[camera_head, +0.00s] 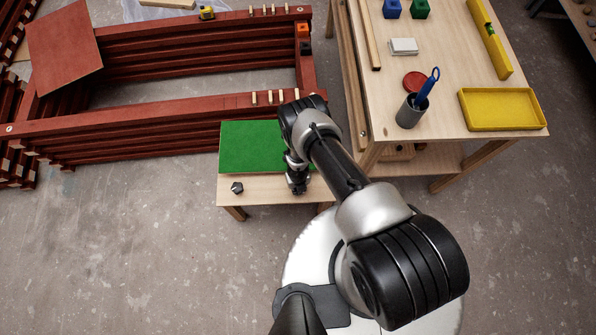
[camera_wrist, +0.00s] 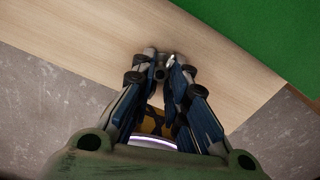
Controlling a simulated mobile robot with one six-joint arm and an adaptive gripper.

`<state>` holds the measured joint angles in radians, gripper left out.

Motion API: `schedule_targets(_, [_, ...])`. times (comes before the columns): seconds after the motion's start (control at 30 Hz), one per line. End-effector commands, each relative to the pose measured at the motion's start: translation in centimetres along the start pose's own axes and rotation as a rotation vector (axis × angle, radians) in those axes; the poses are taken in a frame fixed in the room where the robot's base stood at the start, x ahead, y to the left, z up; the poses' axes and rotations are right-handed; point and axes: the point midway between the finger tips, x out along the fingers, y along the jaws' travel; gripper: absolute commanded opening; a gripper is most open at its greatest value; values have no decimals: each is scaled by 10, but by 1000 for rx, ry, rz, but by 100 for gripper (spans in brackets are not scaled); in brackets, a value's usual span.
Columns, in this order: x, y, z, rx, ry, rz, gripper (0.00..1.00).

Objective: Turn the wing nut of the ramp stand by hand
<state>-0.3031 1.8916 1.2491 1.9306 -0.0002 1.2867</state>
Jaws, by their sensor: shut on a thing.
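A low wooden bench (camera_head: 262,190) carries a flat green panel (camera_head: 250,146); the panel's edge also shows in the wrist view (camera_wrist: 270,35). I cannot tell whether the panel is tilted. My gripper (camera_head: 298,187) points down at the bench's front part, beside the green panel. In the wrist view its fingertips (camera_wrist: 161,68) are close together over the pale wood, shut on a small grey metal part (camera_wrist: 160,73), seemingly the wing nut. The fingers hide most of it, so its wings and the ramp stand cannot be made out.
A small dark faceted piece (camera_head: 237,187) lies on the bench's left end. Stacked red battens (camera_head: 150,122) stand behind and left. A taller table (camera_head: 450,70) at right holds a grey cup (camera_head: 410,112), a yellow tray (camera_head: 503,109) and blocks. The floor at front left is clear.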

Motion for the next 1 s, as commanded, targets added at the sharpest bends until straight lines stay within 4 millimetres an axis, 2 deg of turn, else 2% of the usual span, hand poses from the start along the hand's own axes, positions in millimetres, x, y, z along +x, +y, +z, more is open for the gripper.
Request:
schedule_targets(0.37, [0,0,0,-100,1,0,0])
schedule_targets(1.0, [1,0,-1,-672,2,1,0])
